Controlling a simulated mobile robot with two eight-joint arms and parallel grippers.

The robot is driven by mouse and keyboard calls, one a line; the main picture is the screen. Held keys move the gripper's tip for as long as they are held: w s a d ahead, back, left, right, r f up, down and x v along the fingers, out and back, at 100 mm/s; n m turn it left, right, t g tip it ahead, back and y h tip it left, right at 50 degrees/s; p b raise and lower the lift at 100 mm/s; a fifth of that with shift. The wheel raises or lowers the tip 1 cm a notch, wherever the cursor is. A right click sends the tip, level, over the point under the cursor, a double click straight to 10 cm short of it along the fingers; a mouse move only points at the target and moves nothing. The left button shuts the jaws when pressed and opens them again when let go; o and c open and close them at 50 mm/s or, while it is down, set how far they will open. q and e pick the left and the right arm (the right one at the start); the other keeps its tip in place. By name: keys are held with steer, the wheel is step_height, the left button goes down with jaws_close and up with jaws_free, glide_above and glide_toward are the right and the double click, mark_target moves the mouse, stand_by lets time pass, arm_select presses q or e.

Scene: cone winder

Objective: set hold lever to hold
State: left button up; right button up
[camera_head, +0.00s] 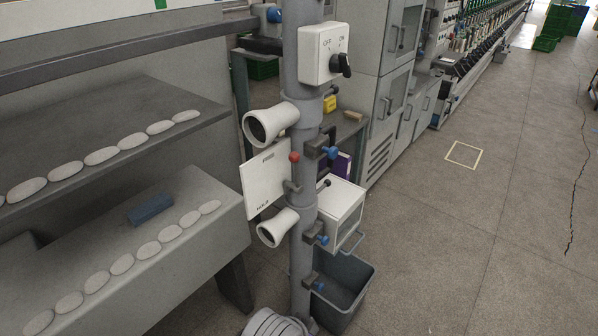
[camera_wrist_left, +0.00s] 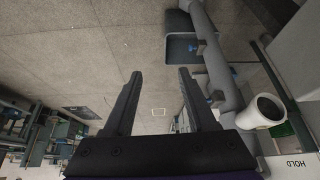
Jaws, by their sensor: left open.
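The hold lever has a red ball knob (camera_head: 294,157) and stands at the right edge of a white plate (camera_head: 262,182) on the grey post. The plate carries the word HOLD near its lower edge and a small dark label near its top. The knob is in the upper part, nearer the top label than the word HOLD. In the left wrist view the plate (camera_wrist_left: 294,150) shows in the lower right corner with HOLD on it; the red knob is not seen there. My left gripper (camera_wrist_left: 159,73) is open and empty, apart from the post and plate. My right gripper is not seen.
The grey post (camera_head: 303,215) also bears white funnels (camera_head: 268,124), an OFF/ON switch box (camera_head: 322,55) and blue-knobbed clamps. A grey bin (camera_head: 342,285) stands at its foot. Shelves with pale oval pieces (camera_head: 122,264) are left. Open floor (camera_head: 450,230) lies right.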

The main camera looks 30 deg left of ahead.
arm_select(q)
steer(key=shift+c, duration=0.2)
steer(key=shift+a, duration=0.1)
steer(key=shift+c, duration=0.6)
steer(key=m+t+y+b, duration=0.1)
steer(key=m+t+y, duration=0.5)
steer(key=m+y, duration=1.3)
glide_toward(296, 165)
step_height(296, 165, up, 3)
steer(key=m+h, duration=0.5)
steer(key=x, duration=0.6)
steer(key=s+x, duration=0.1)
steer(key=x, duration=0.3)
steer(key=shift+a+r+p, duration=0.2)
steer(key=shift+a+p, duration=0.15)
steer(key=shift+a, duration=0.1)
